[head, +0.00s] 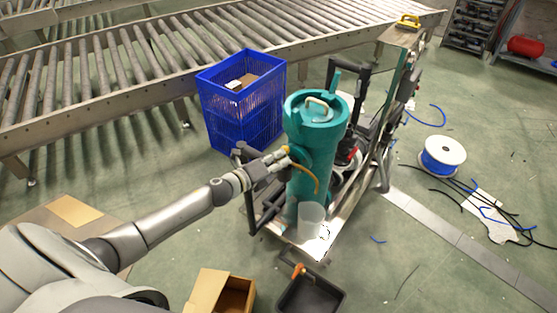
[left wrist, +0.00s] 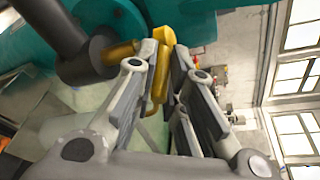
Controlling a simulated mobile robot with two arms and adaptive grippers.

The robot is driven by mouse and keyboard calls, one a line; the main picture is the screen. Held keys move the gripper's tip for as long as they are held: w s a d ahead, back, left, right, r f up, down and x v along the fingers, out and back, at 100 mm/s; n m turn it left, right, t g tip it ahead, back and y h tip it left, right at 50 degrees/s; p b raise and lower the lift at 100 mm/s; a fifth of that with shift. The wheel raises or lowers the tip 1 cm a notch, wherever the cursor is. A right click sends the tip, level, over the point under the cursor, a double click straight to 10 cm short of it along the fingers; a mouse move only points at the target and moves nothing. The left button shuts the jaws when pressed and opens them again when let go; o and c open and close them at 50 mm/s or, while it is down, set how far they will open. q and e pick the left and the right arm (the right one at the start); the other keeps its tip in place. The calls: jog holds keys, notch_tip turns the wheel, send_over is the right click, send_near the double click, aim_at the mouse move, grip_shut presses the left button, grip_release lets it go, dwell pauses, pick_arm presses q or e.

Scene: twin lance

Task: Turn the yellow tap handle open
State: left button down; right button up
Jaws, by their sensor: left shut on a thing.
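The yellow tap handle (left wrist: 164,37) sits between my left gripper's fingers in the left wrist view, beside a brass fitting (left wrist: 120,52) and a dark pipe end. In the head view the handle is small and mostly covered by the gripper. My left gripper (head: 280,158) is shut on it, against the side of the teal tank (head: 312,140). A curved yellow-orange spout (head: 311,174) hangs down the tank's front. A pale translucent jug (head: 311,220) stands below it on the cart's metal plate. My right gripper is not in view.
A blue crate (head: 228,112) stands behind the tank, with a roller conveyor (head: 120,70) beyond. The tank's cart has black tube frames close to my arm. A black tray (head: 318,301) and a cardboard box (head: 210,290) lie in front. A cable spool (head: 441,156) and loose cables are at right.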

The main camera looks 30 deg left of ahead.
aim_at(297, 167)
pick_arm(q)
jog(key=shift+d+y, duration=0.15)
jog(key=shift+y, duration=0.15)
jog(key=w+d+n+g+y+b, duration=0.1)
jog(key=n+g+y+b, duration=0.1)
jog(key=n+y+b, duration=0.1)
jog(key=w+d+n+g+y+b, duration=0.1)
jog(key=n+y+b, duration=0.2)
jog(key=n+y, duration=0.3)
jog(key=w+d+n+g+y+b, duration=0.1)
jog(key=d+n+g+y+b, duration=0.1)
jog(key=n+y+b, duration=0.2)
jog(key=shift+w+d+f+n+g+y, duration=0.1)
jog(key=shift+n+y, duration=0.1)
jog(key=shift+y, duration=0.35)
jog(key=shift+w+a+f+n+g+y, duration=0.1)
jog(key=shift+n+y, duration=0.1)
jog(key=shift+y, duration=0.4)
jog(key=shift+w+d+f+n+g+y, duration=0.1)
jog(key=shift+n+y, duration=0.1)
jog(key=shift+y, duration=0.35)
jog(key=b, duration=0.1)
jog(key=n+g+y, duration=0.1)
jog(key=g+b, duration=0.1)
jog(key=shift+w+r+n+b, duration=0.25)
jog(key=shift+w+n+b, duration=0.05)
jog(key=shift+n+b, duration=0.1)
jog(key=shift+g+y, duration=0.3)
jog(key=shift+r, duration=0.1)
